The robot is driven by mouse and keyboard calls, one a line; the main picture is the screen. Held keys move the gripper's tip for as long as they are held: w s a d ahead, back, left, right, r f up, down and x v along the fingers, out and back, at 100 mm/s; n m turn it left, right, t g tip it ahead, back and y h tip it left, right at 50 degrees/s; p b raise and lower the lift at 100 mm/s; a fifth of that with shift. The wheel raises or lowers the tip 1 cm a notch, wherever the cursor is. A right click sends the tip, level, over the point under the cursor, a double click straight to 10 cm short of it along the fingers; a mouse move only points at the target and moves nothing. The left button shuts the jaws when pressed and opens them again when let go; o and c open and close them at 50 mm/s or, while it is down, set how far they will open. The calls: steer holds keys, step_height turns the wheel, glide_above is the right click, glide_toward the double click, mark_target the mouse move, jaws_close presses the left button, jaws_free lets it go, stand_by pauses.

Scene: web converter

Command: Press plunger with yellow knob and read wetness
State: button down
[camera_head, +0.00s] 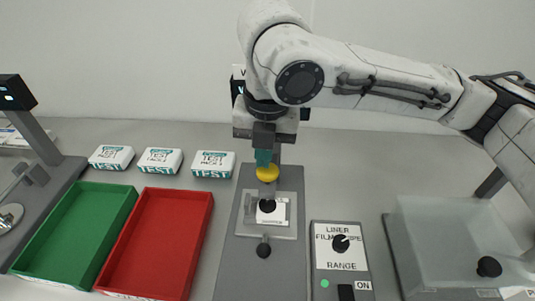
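The yellow knob (267,173) tops the plunger of a grey press device (260,265) in the middle of the table. My gripper (263,158) points straight down directly above the knob, with its teal fingertips at or very near the knob's top. I cannot tell whether they touch it. The fingertips look close together. Below the knob, a black round part (267,206) sits over a white labelled piece on the device's plate. The device's display is mostly hidden behind my gripper, so no wetness reading is legible.
A control box (341,250) with a dial, an ON switch and a lit green light stands to the right. A translucent box (450,240) is farther right. A green tray (75,230) and a red tray (160,240) lie left. Several white test packs (160,160) stand behind them.

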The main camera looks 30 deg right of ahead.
mark_target(268, 172)
steer(key=shift+g, duration=0.7)
steer(key=f, duration=0.1)
steer(key=s+f, duration=0.1)
steer(key=f, duration=0.2)
steer(key=shift+s+f, duration=0.1)
steer(key=shift+s, duration=0.3)
steer(key=r+p, duration=0.5)
steer(key=shift+w+d+r+p, duration=0.2)
steer(key=shift+d+r+p, duration=0.1)
steer(key=shift+r+p, duration=0.05)
steer(key=shift+w+a+r+p, duration=0.1)
steer(key=shift+a+r+p, duration=0.1)
steer(key=shift+r+p, duration=1.55)
steer(key=shift+r, duration=0.15)
